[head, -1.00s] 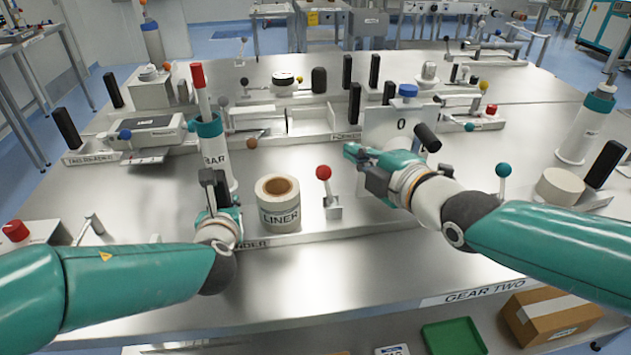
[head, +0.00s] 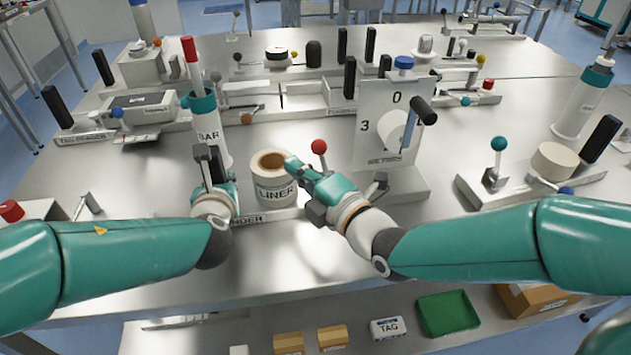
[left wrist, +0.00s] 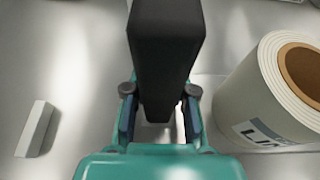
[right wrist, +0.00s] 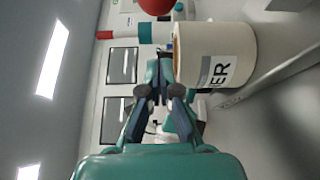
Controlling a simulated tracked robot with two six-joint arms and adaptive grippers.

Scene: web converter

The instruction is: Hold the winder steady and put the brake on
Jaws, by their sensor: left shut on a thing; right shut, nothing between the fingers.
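The winder (head: 258,215) stands near the table's front, with a white LINER roll (head: 271,191) on it. Its black upright post (left wrist: 165,50) stands left of the roll. My left gripper (head: 212,184) is shut on this post, its fingers on either side low down. A red ball-topped lever (head: 319,147) rises right of the roll; its lower part is hidden behind my right gripper. My right gripper (head: 293,165) is shut and empty, its tips by the roll's right side and left of the red ball. In the right wrist view the red ball (right wrist: 155,4) shows at the top edge.
A BAR tube (head: 208,128) holding a red-tipped rod stands behind my left gripper. A panel with numbers and a black handle (head: 423,110) stands right of the lever. A green-ball lever station (head: 498,146) is further right. The table's front strip is clear.

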